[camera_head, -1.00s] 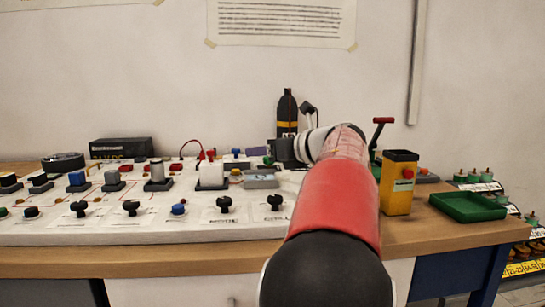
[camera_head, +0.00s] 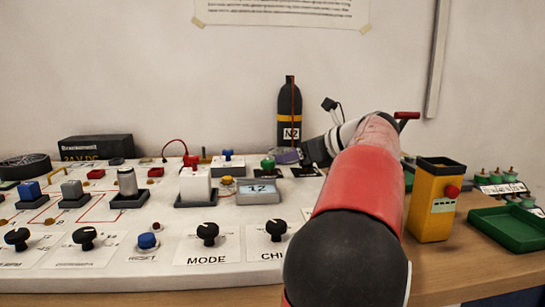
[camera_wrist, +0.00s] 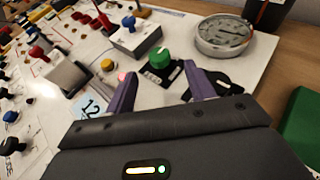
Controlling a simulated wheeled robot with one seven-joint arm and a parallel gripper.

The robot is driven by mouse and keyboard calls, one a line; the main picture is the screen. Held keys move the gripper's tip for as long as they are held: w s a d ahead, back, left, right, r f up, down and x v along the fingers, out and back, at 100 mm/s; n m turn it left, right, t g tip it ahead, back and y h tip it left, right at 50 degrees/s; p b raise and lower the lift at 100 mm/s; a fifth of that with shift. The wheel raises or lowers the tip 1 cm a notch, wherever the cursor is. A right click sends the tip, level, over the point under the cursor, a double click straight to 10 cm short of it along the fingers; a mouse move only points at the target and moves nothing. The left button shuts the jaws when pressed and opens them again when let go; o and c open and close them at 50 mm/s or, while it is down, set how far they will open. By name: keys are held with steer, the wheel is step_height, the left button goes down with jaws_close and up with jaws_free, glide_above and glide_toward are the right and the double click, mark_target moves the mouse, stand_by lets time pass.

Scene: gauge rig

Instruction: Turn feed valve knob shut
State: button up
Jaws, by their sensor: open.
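A green knob (camera_wrist: 160,57) stands on a small dark plate on the white panel (camera_wrist: 250,75); it is probably the feed valve knob, though its label is too small to read surely. The green knob (camera_head: 268,164) also shows at the back of the panel in the head view. My gripper (camera_wrist: 159,72) is open and empty. Its two purple fingers point toward the knob, one to each side of it in the wrist picture, with the knob just beyond the tips. In the head view my gripper (camera_head: 288,156) is just right of the knob, mostly hidden by my arm.
A round gauge (camera_wrist: 223,34) lies beyond the knob. A white block with a blue button (camera_wrist: 136,36) is close to its left. A black N2 bottle (camera_head: 290,115) stands behind. A yellow box (camera_head: 434,200) and green tray (camera_head: 510,228) are at the right.

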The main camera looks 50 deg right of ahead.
mark_target(269, 161)
steer(key=x, duration=0.7)
steer(key=shift+a, duration=0.1)
steer(key=shift+c, duration=0.4)
steer(key=c, duration=0.9)
steer(key=shift+a+m+h, duration=0.1)
steer(key=shift+m+h, duration=0.2)
steer(key=shift+h, duration=0.1)
steer(key=shift+a+m+h+b, duration=0.1)
steer(key=shift+m+h+b, duration=0.2)
steer(key=shift+m+h, duration=0.35)
steer(key=m+h, duration=0.2)
steer(key=h, duration=0.1)
steer(key=shift+w+a+r+p, duration=0.1)
steer(key=shift+a+r+p, duration=0.05)
steer(key=shift+a+p, duration=0.15)
steer(key=shift+m+g+h+p, duration=0.6)
steer(key=shift+m+g+h, duration=0.6)
steer(key=shift+m+h, duration=0.9)
steer(key=shift+m+g+h, duration=0.4)
steer(key=shift+m+h, duration=0.05)
steer(key=shift+m, duration=0.1)
